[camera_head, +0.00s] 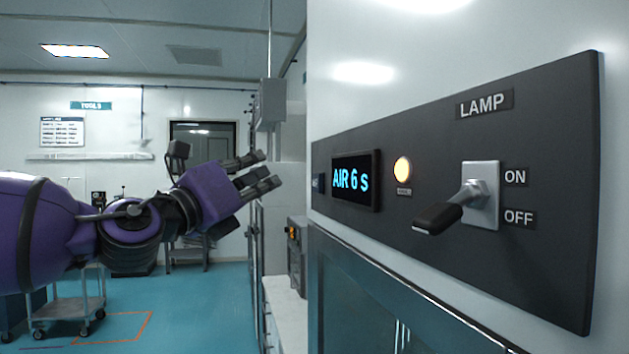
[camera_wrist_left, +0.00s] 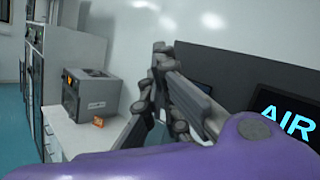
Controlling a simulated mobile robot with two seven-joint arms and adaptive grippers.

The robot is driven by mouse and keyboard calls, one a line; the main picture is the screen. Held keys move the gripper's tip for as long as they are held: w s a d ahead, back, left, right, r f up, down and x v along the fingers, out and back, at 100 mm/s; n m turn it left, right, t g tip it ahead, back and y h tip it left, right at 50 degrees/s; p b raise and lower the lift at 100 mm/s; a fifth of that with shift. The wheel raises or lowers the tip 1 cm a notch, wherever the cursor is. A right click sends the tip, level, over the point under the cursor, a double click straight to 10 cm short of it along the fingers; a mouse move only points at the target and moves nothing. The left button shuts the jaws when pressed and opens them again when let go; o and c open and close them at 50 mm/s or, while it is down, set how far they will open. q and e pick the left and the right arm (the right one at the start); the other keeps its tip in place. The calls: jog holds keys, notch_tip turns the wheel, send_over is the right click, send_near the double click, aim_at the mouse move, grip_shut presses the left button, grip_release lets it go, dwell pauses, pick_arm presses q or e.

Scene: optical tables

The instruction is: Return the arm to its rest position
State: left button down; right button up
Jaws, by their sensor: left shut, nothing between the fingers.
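My left arm, purple and black, comes in from the left in the head view. Its gripper (camera_head: 264,170) points right and is in the air, to the left of the dark control panel (camera_head: 550,254) and apart from the lamp switch (camera_head: 458,205). The gripper's fingers (camera_wrist_left: 160,52) also show in the left wrist view, shut with nothing held. The switch lever with its black grip sticks out from its metal plate toward the lower left, beside the ON and OFF labels. My right gripper is not in view.
The panel has a display (camera_head: 352,180) reading "AIR 6 s" and a lit amber light (camera_head: 403,170). A grey box-shaped device (camera_wrist_left: 92,94) stands on a white counter (camera_wrist_left: 72,138). A cart (camera_head: 66,311) stands at the lower left. Blue floor lies open beyond my arm.

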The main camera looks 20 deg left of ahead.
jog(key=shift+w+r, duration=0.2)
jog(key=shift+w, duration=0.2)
